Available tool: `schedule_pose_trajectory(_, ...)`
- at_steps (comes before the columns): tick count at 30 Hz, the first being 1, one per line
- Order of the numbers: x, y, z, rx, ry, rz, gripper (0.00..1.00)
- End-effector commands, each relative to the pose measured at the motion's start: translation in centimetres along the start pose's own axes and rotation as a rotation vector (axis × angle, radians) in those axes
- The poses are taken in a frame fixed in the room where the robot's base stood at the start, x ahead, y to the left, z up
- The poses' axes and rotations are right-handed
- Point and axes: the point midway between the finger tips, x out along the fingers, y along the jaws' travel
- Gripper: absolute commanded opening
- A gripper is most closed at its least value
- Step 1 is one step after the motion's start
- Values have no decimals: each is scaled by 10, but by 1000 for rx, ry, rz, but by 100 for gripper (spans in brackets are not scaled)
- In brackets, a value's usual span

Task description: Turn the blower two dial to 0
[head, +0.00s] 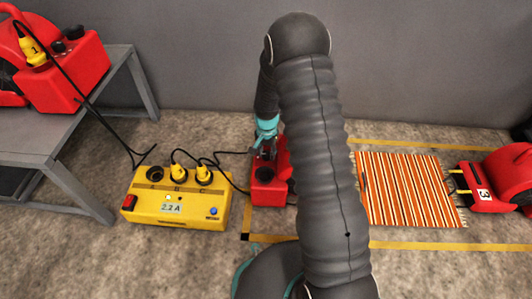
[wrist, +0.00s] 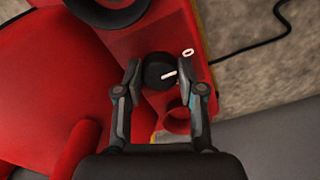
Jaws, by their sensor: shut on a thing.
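The black dial (wrist: 156,70) sits on a red blower body (wrist: 155,25) in the wrist view. Its white pointer line aims right and slightly up, roughly toward the white 0 mark (wrist: 187,52) but a little below it. My gripper (wrist: 160,74) has one finger on each side of the dial and is shut on it. In the head view this red blower (head: 266,187) stands on the floor, mostly hidden behind my arm. My gripper (head: 266,148) is over its top. No number shows on this blower.
A yellow power box (head: 180,198) reading 2.2 A stands left of the blower, with cables running near it. Blower 1 (head: 68,75) sits on a grey bench (head: 130,85). Blower 3 (head: 495,180) is at the right, beside a striped rug (head: 410,188).

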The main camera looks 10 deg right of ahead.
Motion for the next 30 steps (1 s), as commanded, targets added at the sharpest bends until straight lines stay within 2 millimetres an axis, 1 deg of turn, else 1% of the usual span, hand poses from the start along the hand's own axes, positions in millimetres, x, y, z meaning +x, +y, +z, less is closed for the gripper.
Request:
schedule_pose_trajectory(15, -1, -1, -1, -21, 3, -2, 4)
schedule_pose_trajectory(16, -1, -1, -1, -21, 3, -2, 46)
schedule_pose_trajectory(17, -1, -1, -1, -21, 3, -2, 50)
schedule_pose_trajectory(26, -1, -1, 0, -19, 1, -1, 50)
schedule_pose_trajectory(30, -11, -1, 0, -19, 2, -2, 50)
